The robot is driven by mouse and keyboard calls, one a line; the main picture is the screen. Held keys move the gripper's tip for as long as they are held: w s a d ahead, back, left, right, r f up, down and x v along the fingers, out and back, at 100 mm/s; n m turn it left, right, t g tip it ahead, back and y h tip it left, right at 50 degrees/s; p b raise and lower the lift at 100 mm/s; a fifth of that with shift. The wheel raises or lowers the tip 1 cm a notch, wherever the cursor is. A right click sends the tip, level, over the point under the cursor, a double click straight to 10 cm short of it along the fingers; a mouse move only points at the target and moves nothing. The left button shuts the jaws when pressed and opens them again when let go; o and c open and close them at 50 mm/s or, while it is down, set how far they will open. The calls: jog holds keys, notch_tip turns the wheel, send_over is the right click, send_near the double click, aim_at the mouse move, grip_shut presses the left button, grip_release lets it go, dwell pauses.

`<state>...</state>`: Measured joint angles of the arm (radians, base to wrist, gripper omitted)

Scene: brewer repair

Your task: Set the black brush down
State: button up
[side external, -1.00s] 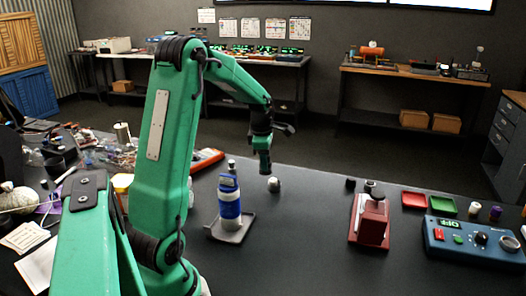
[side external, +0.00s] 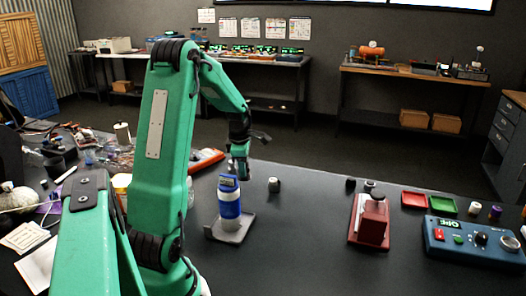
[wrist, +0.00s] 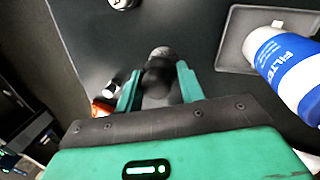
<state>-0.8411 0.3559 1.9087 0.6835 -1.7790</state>
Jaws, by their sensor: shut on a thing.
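My gripper (wrist: 158,92) is shut on the black brush (wrist: 160,78), which sits between the two green fingers in the wrist view. A greyish end of the brush points away from the wrist. In the side view my gripper (side external: 240,174) is low over the dark table, just behind the blue-and-white filter bottle (side external: 229,208). The brush is hard to make out there, and I cannot tell whether it touches the table.
The filter bottle stands on a grey tray (side external: 247,226), which also shows in the wrist view (wrist: 234,45). A small dark knob with a light top (side external: 274,185) stands to the right. A red block device (side external: 371,222) and a blue control box (side external: 475,243) lie farther right. Table between is clear.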

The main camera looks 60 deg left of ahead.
jog(key=a+f, duration=0.1)
jog(key=a, duration=0.1)
jog(key=s+a+f, duration=0.2)
jog(key=a, duration=0.1)
jog(key=shift+s+a+f, duration=0.25)
jog(key=shift+a+f, duration=0.05)
jog(key=shift+a, duration=0.05)
jog(key=shift+f, duration=2.05)
jog(key=shift+f, duration=0.15)
jog(key=o, duration=1)
notch_tip(320, 180, up, 12)
jog(key=s+d, duration=0.1)
jog(key=d, duration=0.1)
jog(key=shift+s, duration=0.2)
